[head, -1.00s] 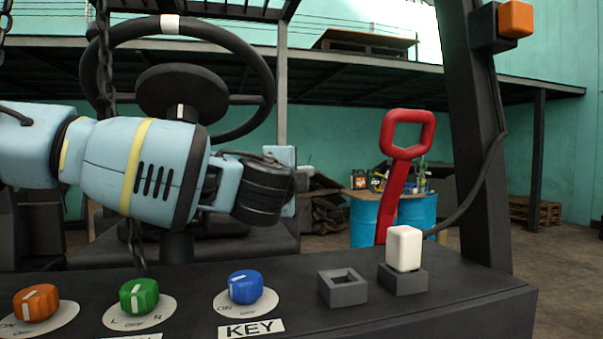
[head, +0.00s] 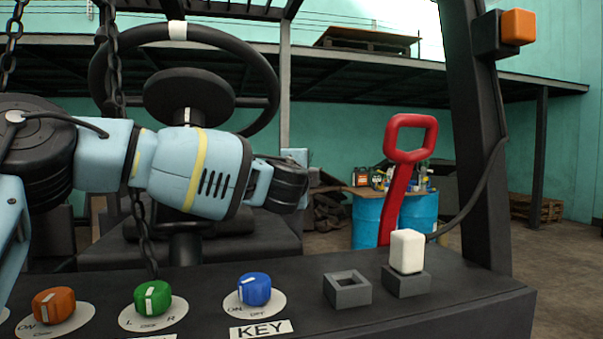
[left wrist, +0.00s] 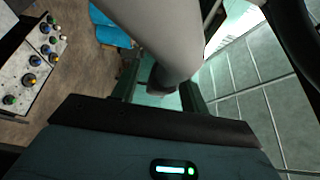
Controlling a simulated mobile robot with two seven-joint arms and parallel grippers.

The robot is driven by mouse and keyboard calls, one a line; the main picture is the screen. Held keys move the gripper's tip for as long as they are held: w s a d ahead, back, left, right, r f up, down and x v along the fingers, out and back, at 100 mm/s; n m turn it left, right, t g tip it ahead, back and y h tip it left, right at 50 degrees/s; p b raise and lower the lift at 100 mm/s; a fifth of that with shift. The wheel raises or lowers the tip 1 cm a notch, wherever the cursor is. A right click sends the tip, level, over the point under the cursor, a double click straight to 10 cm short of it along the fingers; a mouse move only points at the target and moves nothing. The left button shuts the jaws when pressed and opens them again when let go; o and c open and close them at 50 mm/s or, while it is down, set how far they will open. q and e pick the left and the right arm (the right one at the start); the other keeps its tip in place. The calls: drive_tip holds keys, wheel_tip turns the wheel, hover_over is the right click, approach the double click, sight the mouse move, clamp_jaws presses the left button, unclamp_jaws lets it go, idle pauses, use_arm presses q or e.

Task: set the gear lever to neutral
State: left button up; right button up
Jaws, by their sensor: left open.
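No lever marked as a gear lever can be made out. A red lever with a loop handle (head: 407,160) stands tilted behind the dashboard, right of centre. My left gripper (head: 294,180) is in the head view, left of the red lever and apart from it, with its fingers mostly hidden behind the dark wrist joint. In the left wrist view the open left gripper (left wrist: 160,95) shows dark fingers. A large pale grey tapered form (left wrist: 155,35) reaches down from the top to between them; I cannot tell what it is or whether they touch it. My right gripper is not seen.
The dashboard (head: 420,305) carries orange (head: 54,305), green (head: 152,298) and blue (head: 254,289) knobs, an empty square socket (head: 347,288) and a white block (head: 407,251) in a socket. The steering wheel (head: 265,60) and a hanging chain (head: 140,220) are near my left arm.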

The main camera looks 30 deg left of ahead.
use_arm(q)
drive_tip(key=shift+w, duration=0.15)
drive_tip(key=shift+c, duration=0.4)
clamp_jaws()
drive_tip(key=shift+a, duration=0.1)
